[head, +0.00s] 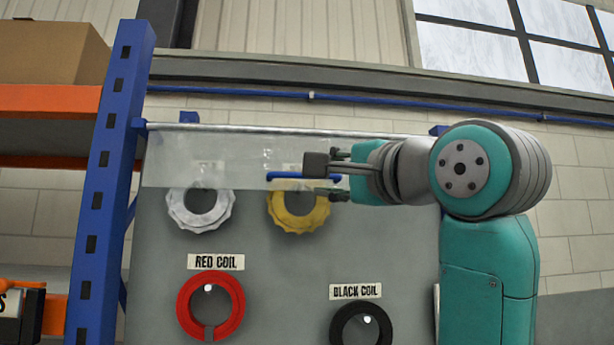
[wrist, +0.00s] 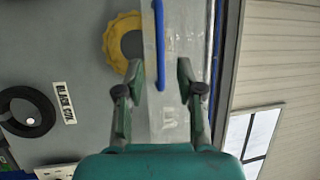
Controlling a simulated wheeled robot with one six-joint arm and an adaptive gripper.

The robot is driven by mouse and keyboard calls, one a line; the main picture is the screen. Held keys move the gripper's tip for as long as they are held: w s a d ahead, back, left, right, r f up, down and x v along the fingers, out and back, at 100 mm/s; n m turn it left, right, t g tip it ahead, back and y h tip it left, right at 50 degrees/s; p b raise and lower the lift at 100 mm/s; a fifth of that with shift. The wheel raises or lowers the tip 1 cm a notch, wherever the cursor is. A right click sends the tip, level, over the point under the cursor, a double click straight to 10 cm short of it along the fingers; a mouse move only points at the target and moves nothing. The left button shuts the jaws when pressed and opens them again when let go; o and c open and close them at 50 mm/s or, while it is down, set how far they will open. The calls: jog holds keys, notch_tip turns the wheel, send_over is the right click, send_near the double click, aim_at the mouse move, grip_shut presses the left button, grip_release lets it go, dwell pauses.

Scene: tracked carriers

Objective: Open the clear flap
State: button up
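The clear flap (head: 225,158) is a see-through sheet hanging down from a metal rod across the top of the grey board. In the wrist view the flap (wrist: 168,118) runs up the middle of the picture. A blue handle bar (head: 285,175) lies along its lower part; it also shows in the wrist view (wrist: 158,40). My gripper (head: 322,178) is at the right end of the handle, one finger above it and one below. In the wrist view my gripper (wrist: 157,78) is open, with gaps on both sides of the handle's end. I cannot tell the depth between them.
A white coil (head: 201,210) and a yellow coil (head: 298,212) hang partly behind the flap. A red coil (head: 210,305) and a black coil (head: 361,325) hang lower on the board (head: 275,275). A blue rack post (head: 105,170) stands at left.

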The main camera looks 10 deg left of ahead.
jog(key=x, duration=0.7)
jog(key=shift+a, duration=0.1)
grip_shut()
